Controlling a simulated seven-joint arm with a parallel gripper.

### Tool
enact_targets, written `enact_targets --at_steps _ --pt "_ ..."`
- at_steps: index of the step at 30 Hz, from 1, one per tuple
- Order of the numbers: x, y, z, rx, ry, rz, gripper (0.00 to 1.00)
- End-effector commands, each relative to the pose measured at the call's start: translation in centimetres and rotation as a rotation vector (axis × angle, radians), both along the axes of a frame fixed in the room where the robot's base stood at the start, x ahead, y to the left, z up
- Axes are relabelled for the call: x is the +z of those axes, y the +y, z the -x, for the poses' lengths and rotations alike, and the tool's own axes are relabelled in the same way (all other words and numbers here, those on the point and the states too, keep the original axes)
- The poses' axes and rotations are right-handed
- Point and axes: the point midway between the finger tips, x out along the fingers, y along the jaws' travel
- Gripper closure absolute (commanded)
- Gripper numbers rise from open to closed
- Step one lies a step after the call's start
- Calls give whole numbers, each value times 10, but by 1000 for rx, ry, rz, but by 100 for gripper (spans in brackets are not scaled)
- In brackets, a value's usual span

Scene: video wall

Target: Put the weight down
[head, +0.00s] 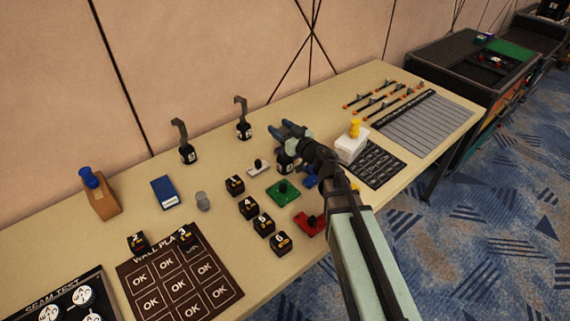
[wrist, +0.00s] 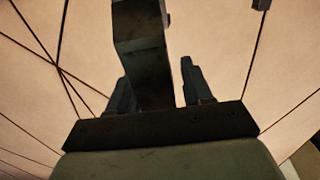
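Two black hooked weights with white labels, one on the left (head: 188,153) and one on the right (head: 243,130), stand upright on the table. A third black weight (head: 284,163) is just below my gripper (head: 285,130), partly hidden by my arm. I cannot tell whether its base touches the table. In the wrist view, its dark upright stem (wrist: 146,65) is between the fingers of my gripper (wrist: 160,85). The stem overlaps the left finger, and a narrow strip of wall shows between it and the right finger, so the fingers look apart around it.
On the beige table (head: 330,115) are a green button base (head: 283,193), a red one (head: 311,224), a small white block (head: 259,167), several numbered black cubes (head: 248,208) and a white box with a yellow knob (head: 352,143). Bare table lies behind the gripper, near the wall.

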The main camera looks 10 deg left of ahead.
Motion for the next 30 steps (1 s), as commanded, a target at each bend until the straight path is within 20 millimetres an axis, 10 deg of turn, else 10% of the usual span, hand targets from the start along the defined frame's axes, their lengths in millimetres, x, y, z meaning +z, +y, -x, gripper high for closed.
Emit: enact_targets --at_steps 15,30 --pt "0 0 0 0 0 0 100" --pt "0 0 0 0 0 0 100"
